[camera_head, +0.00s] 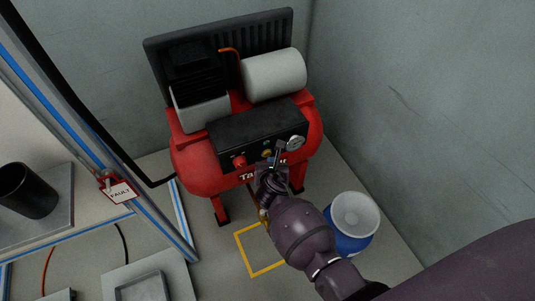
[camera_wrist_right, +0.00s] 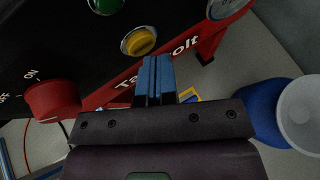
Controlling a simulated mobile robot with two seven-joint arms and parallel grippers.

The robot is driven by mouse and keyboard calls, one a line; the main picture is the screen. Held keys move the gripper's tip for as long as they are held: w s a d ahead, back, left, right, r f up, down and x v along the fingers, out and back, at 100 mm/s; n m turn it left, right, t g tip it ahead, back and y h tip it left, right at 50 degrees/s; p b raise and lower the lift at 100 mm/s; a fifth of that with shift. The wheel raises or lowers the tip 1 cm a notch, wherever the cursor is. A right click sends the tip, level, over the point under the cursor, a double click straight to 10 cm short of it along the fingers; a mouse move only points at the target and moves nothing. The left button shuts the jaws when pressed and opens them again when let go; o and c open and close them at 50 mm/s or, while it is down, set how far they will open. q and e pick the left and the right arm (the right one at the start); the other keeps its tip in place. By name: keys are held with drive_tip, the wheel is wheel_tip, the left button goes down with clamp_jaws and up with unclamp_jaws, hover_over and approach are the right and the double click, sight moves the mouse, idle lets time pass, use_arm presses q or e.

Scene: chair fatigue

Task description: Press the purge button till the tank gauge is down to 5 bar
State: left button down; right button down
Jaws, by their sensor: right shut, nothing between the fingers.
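The red compressor (camera_head: 192,169) stands in the corner, with a black control panel (camera_head: 228,138) on its front. The panel carries a red knob (camera_head: 239,162), a yellow button (camera_head: 266,154) and a round white gauge (camera_head: 295,143). The gauge reading is too small to make out. In the right wrist view the yellow button (camera_wrist_right: 138,41) and a green button or lamp (camera_wrist_right: 107,5) show; no label marks either as purge. My right gripper (camera_head: 278,148) is shut and empty. Its blue fingertips (camera_wrist_right: 157,60) are close beside the yellow button; I cannot tell whether they touch it.
A blue and white drum (camera_head: 353,222) stands on the floor right of my right arm. A framed edge with a red and white fault tag (camera_head: 119,191) is at left, beside a bench with a black cup (camera_head: 28,191). Yellow lines (camera_head: 253,273) mark the floor in front.

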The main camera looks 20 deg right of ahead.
drive_tip(key=shift+w, duration=0.3)
idle(1.0)
idle(0.7)
idle(0.3)
drive_tip(key=shift+s+p, duration=0.35)
drive_tip(key=shift+s, duration=0.4)
drive_tip(key=shift+s, duration=0.1)
